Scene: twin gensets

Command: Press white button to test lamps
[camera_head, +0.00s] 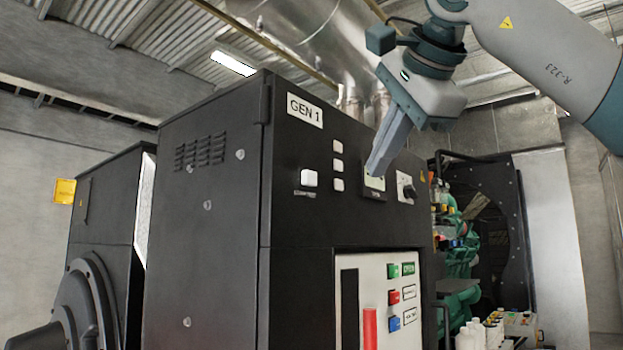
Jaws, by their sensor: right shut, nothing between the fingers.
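A white square button (310,178) sits on the black front panel of the GEN 1 cabinet (210,220), with a small label under it too blurred to read surely. A column of three small white squares, likely lamps (338,165), is just right of it. My right gripper (376,170) comes down from the upper right, shut and empty. Its tips appear in front of a small display (374,188) and cover part of it; I cannot tell whether they touch. They are right of the white button and apart from it. My left gripper is not in view.
A dial (406,188) is right of the display. Below is a pale panel (375,300) with green, red and blue switches. Green engine parts (460,270) and white bottles (470,335) stand at right. A second black unit (105,220) is at left.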

